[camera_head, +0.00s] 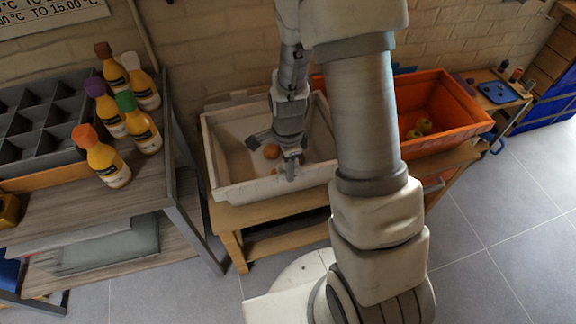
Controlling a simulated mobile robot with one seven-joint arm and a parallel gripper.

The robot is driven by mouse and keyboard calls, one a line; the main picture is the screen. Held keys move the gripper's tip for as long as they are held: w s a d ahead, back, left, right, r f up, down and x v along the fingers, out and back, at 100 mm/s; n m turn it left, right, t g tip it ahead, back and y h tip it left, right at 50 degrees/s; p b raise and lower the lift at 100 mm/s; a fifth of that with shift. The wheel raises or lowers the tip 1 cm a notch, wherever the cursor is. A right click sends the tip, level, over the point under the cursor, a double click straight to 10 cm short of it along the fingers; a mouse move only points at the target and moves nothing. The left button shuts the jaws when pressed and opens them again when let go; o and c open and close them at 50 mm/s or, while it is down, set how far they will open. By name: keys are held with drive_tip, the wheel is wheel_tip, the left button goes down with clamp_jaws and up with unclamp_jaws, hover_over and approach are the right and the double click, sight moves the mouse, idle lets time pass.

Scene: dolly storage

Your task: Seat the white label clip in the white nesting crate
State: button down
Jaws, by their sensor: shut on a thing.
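The white nesting crate (217,160) stands on a wooden stand, left of my arm in the head view. My gripper (291,163) points down over the crate's near side, close to its near wall. It is shut on a small pale piece, which I take for the white label clip (291,174). The clip is tiny here and partly hidden by the fingers. I cannot tell whether it touches the crate's rim. Orange round fruit (271,151) lies inside the crate.
An orange crate (452,92) with yellow-green fruit stands right, partly behind my arm. Several bottles (103,160) and a dark divided crate (40,122) stand on the left table (60,215). A brick wall is behind. Tiled floor is open at right.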

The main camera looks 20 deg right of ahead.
drive_tip(key=shift+f+b, duration=0.3)
drive_tip(key=shift+f, duration=0.2)
drive_tip(key=shift+f, duration=0.2)
drive_tip(key=shift+f+b, duration=0.4)
drive_tip(key=shift+b, duration=0.05)
drive_tip(key=shift+c, duration=2.4)
unclamp_jaws()
drive_tip(key=shift+r, duration=0.1)
wheel_tip(320, 180, up, 17)
drive_tip(key=p, duration=0.5)
drive_tip(key=shift+r, duration=0.2)
